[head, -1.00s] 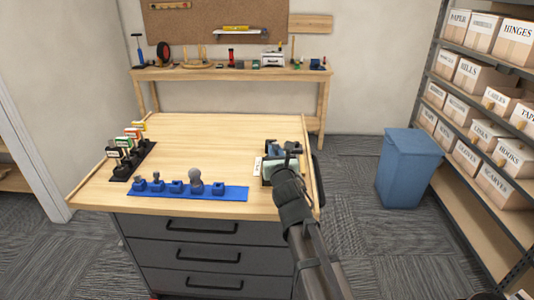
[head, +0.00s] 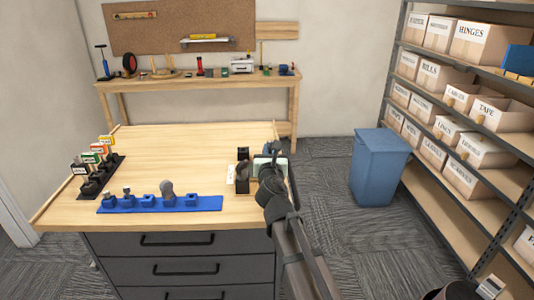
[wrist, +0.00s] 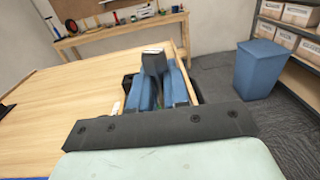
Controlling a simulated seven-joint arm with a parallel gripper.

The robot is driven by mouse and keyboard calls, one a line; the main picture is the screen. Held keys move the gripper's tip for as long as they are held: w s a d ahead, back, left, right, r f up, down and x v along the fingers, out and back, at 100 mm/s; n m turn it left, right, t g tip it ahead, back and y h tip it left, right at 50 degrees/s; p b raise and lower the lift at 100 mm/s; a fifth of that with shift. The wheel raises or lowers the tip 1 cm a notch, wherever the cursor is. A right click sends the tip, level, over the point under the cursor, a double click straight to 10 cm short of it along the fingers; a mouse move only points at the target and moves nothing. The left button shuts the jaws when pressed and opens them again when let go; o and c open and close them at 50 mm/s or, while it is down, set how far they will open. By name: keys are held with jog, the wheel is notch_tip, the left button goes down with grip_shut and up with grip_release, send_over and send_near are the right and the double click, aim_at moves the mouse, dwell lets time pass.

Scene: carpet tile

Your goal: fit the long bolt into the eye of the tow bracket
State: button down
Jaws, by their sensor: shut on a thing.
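My gripper (head: 272,148) is over the right edge of the workbench. In the wrist view its blue fingers (wrist: 160,76) are closed around a dark grey piece (wrist: 153,59) with a paler flat end, pointing up and away. I take this for the long bolt, but its shank is hidden between the fingers. A black fixture (head: 243,180) with a round part and an upright stands on the bench just left of my gripper. It may be the tow bracket; its eye is not clear. The held piece and the fixture look apart, though the arm hides part of this area.
A blue strip (head: 208,204) with several blue holders lies along the bench front; one carries a grey round-topped piece (head: 167,188). A black rack (head: 97,178) with small boxes is at left. The bench middle is clear. A blue bin (head: 380,170) and shelving stand right.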

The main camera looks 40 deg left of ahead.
jog(key=shift+f, duration=0.15)
jog(key=shift+f, duration=2.7)
jog(key=shift+f, duration=2.1)
jog(key=c, duration=1)
grip_release()
jog(key=shift+c, duration=0.2)
jog(key=v, duration=1.4)
